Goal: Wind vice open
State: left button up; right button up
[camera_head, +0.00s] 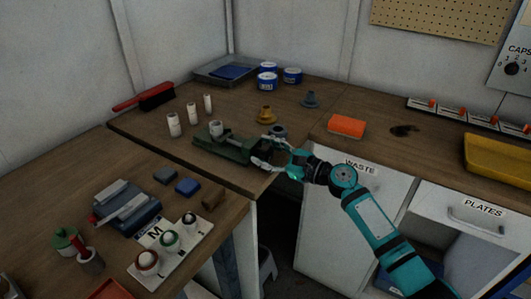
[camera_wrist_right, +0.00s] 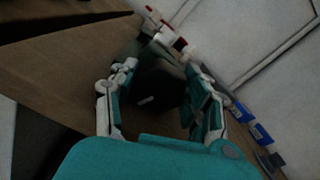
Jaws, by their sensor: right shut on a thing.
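The green vice (camera_head: 222,145) lies on the wooden bench top near its front edge, with a pale cylindrical piece (camera_head: 216,129) at its left part. My right gripper (camera_head: 262,151) comes from the right and is shut on the dark end of the vice, with a finger on either side. In the right wrist view, the two fingers of this gripper (camera_wrist_right: 160,72) flank the dark end of the vice (camera_wrist_right: 155,97). The exact contact and any screw or handle there are too dark to make out. My left gripper is not in view.
White cylinders (camera_head: 193,114) stand behind the vice. A yellow flanged piece (camera_head: 265,115) and a grey one (camera_head: 310,99) stand further right. An orange block (camera_head: 347,126) lies right of my gripper. Blue-labelled tins (camera_head: 268,80) and a tray (camera_head: 216,70) are at the back.

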jog(key=o, duration=0.9)
jog(key=v, duration=1.2)
